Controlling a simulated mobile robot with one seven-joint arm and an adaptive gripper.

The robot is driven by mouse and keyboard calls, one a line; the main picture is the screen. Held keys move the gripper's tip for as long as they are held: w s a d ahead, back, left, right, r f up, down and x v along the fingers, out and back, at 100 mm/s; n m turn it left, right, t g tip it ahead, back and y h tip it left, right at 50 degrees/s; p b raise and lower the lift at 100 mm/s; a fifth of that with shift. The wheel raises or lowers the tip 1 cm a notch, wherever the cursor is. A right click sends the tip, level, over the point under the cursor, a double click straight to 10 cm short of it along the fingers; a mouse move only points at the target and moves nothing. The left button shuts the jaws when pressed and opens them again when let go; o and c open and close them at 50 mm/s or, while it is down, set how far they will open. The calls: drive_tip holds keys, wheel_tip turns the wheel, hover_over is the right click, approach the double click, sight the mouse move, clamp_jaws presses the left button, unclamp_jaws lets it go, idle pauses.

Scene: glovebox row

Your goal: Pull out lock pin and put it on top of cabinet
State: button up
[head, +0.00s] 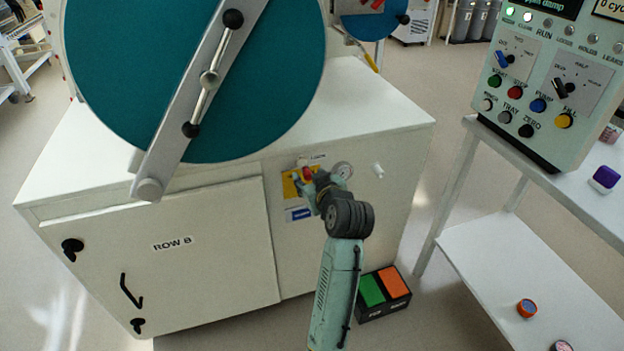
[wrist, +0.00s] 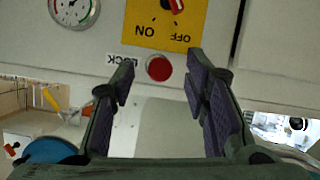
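The lock pin (wrist: 159,68) shows as a round red knob beside the "LOCK" label on the cabinet front in the wrist view. Its red head (head: 307,174) is also partly visible in the head view. My gripper (wrist: 161,62) is open and empty, with one finger to each side of the knob and a gap to both. How far the fingertips are from the panel is hard to tell. In the head view my gripper (head: 304,184) is at the upper front panel. The white cabinet (head: 375,98) has a flat top, with bare surface right of the big teal disc.
The teal round door (head: 105,75) with its diagonal bar stands on the cabinet's left. A yellow ON/OFF switch plate (wrist: 184,30) and a gauge (wrist: 75,10) flank the knob. A control box (head: 545,85) stands on a side table to the right. A pedal box (head: 384,292) is on the floor.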

clamp_jaws()
idle(0.8)
